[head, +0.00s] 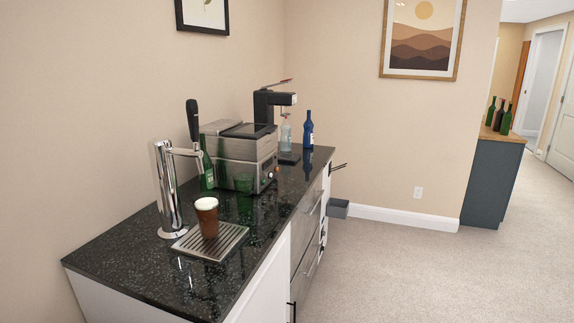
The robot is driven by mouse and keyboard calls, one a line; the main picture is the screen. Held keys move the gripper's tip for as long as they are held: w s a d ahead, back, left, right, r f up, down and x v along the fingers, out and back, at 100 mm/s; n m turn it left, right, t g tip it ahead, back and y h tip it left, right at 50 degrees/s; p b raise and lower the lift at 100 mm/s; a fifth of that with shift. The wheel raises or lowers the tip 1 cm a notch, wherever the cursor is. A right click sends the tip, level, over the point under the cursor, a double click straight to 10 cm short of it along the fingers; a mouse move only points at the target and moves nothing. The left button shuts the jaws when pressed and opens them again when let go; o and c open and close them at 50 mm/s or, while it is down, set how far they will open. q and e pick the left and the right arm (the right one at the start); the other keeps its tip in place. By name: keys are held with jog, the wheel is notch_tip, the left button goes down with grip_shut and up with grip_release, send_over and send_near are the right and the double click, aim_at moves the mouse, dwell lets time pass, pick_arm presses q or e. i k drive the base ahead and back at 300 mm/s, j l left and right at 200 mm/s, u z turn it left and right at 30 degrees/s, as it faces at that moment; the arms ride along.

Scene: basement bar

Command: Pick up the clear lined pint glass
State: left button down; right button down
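No glass that I can clearly make out as a clear lined pint glass shows in the head view. A pint-shaped glass of dark brown drink with a pale foam top (207,217) stands upright on the metal drip tray (228,243), near the front of the black counter. Any lines on it are too small to tell. Neither of my grippers is in view.
A chrome beer tap (167,190) with a black handle rises left of the drip tray. A steel machine (238,155), a green bottle (207,167), a clear bottle (285,132) and a blue bottle (308,130) stand farther back. Carpet (420,270) right of the counter is clear.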

aim_at(208, 217)
jog(key=i+l+u, duration=0.45)
jog(key=i+l, duration=0.55)
